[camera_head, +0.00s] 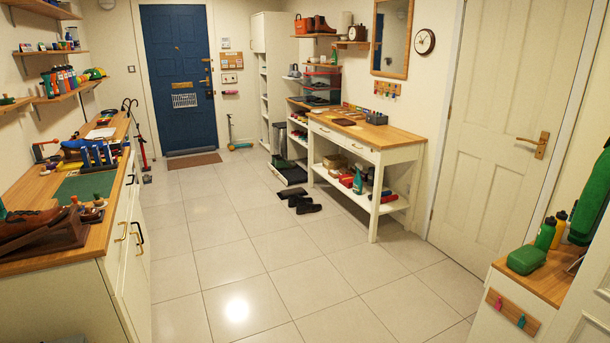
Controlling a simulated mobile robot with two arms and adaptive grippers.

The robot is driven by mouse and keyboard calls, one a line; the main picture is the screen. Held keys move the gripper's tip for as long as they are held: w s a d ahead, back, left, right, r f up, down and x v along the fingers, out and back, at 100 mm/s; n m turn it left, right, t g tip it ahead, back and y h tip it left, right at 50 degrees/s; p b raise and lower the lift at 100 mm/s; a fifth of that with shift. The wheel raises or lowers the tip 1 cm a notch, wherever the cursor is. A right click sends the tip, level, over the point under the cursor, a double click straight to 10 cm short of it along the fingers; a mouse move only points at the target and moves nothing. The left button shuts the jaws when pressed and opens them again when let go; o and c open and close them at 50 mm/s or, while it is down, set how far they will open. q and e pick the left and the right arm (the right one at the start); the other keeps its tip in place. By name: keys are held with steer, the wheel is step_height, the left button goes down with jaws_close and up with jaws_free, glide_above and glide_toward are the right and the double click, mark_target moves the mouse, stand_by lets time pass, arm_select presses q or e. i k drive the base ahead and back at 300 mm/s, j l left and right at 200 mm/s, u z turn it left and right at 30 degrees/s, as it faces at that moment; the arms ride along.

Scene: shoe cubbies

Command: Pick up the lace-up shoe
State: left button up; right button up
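A brown leather shoe (30,222) rests on a dark wooden stand (45,238) on the left counter, cut off by the picture's left edge. A pair of dark shoes (307,208) sits on the floor in front of the open-shelved bench. Brown boots (318,24) stand on a high wall shelf at the back. I cannot tell from here which of these has laces. Neither of my grippers is in view.
A blue door (178,80) closes the far end. A small cabinet with a green case (526,260) stands at the right.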

mark_target(307, 207)
steer(key=i, duration=5.1)
steer(key=l+z, duration=0.05)
steer(key=l, duration=0.05)
